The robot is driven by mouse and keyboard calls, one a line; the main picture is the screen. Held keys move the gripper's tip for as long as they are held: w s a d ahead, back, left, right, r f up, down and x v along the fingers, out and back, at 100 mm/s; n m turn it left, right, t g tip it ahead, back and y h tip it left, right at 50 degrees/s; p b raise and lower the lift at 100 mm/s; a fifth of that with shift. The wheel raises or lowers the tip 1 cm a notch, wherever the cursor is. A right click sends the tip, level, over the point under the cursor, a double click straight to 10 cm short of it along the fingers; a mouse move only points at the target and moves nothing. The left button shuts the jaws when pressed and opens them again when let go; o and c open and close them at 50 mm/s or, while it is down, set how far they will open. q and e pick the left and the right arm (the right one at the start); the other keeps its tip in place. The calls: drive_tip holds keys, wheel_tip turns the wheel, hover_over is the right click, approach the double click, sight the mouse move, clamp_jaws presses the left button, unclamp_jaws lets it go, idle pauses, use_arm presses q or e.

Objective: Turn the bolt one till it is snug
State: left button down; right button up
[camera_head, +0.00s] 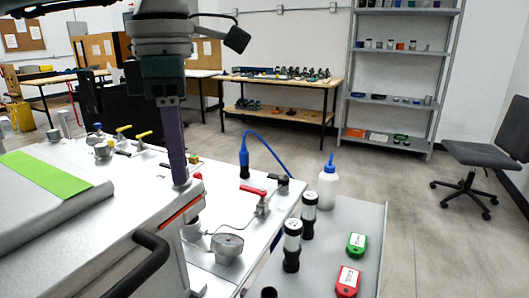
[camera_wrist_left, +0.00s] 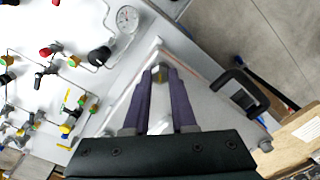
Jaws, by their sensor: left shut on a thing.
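My left gripper (camera_head: 181,180) reaches down from above in the head view, its purple fingers upright and their tips at the corner of the white analyser housing (camera_head: 120,225). In the left wrist view its two fingers (camera_wrist_left: 160,72) close around a small bolt head (camera_wrist_left: 159,75), dull yellowish-grey, which I take for bolt one. The bolt sits between the fingertips at the edge of the pale panel. In the head view the fingers hide the bolt. I cannot tell how far it is screwed in. My right gripper is in neither view.
A black handle (camera_head: 135,265) stands out from the housing, near the left gripper. A red-handled valve (camera_head: 262,205), a round gauge (camera_head: 227,246) and tubing lie to the right. A grey side shelf (camera_head: 345,225) holds black-capped cylinders, a wash bottle (camera_head: 328,185) and red and green tags.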

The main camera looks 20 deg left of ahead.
use_arm(q)
drive_tip(key=m, duration=0.6)
drive_tip(key=shift+b, duration=0.35)
drive_tip(key=m, duration=0.6)
drive_tip(key=shift+r+m, duration=0.1)
drive_tip(key=shift+m, duration=0.3)
drive_tip(key=m, duration=0.3)
drive_tip(key=shift+m+b, duration=0.3)
drive_tip(key=shift+b, duration=0.1)
drive_tip(key=m, duration=0.3)
drive_tip(key=shift+m, duration=0.3)
drive_tip(key=m, duration=0.6)
drive_tip(key=c, duration=0.7)
unclamp_jaws()
